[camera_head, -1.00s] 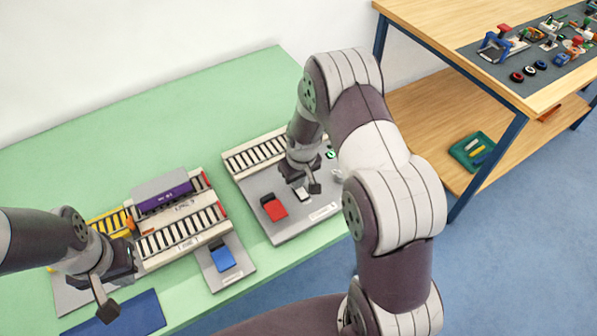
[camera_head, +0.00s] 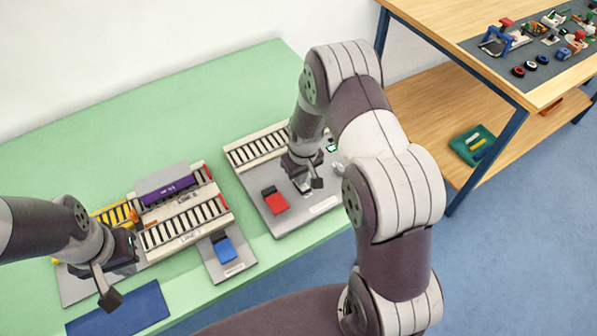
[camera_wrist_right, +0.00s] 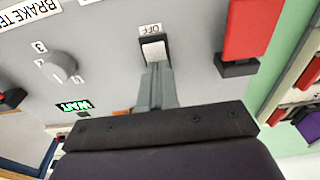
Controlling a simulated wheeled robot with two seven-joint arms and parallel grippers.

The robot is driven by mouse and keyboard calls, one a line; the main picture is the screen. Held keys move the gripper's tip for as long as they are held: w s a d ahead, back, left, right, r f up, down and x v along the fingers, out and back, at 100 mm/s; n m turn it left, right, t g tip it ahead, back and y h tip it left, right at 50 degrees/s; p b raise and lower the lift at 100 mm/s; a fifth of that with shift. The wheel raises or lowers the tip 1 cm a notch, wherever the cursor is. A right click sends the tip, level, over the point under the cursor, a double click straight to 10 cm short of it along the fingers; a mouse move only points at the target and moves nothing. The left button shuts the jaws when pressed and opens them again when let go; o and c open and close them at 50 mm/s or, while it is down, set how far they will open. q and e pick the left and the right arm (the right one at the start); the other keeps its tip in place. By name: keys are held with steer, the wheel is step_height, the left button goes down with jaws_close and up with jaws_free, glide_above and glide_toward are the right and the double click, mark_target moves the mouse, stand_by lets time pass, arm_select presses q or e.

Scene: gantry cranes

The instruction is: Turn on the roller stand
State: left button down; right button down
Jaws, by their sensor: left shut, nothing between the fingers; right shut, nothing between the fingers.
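The roller stand (camera_head: 296,220) is a grey plate with rollers at its back, at the right of the green table. In the right wrist view, its white rocker switch (camera_wrist_right: 153,50) sits in a dark frame beside an upside-down OFF label. My right gripper (camera_wrist_right: 155,78) is shut and empty, its fingertips right at the switch; I cannot tell whether they touch. In the head view my right gripper (camera_head: 316,183) hides the switch. A small display (camera_wrist_right: 78,107) reads WAIT in green. My left gripper (camera_head: 109,298) is shut and empty near the table's front left.
A red block-like control (camera_head: 275,200) and a grey numbered knob (camera_wrist_right: 62,66) flank the switch. Left are roller tracks (camera_head: 185,232) with a purple car (camera_head: 165,184) and a blue pedal (camera_head: 224,249). A wooden shelf table (camera_head: 440,125) stands right.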

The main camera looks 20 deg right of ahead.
steer(key=shift+s, duration=0.2)
steer(key=r+p, duration=0.2)
steer(key=r, duration=0.1)
steer(key=r+p, duration=0.1)
steer(key=r, duration=0.1)
steer(key=shift+w+r+p, duration=0.1)
steer(key=shift+w+p, duration=0.25)
steer(key=shift+w, duration=0.05)
step_height(320, 180, up, 9)
steer(key=w+b, duration=0.1)
steer(key=shift+b, duration=0.4)
steer(key=shift+w+a, duration=0.1)
steer(key=m, duration=0.1)
glide_above(303, 197)
steer(key=s+a+r, duration=0.1)
steer(key=s+r, duration=0.1)
steer(key=s, duration=0.4)
steer(key=s+a+r, duration=0.2)
steer(key=s, duration=0.4)
steer(key=shift+s+r, duration=0.25)
steer(key=shift+r, duration=0.15)
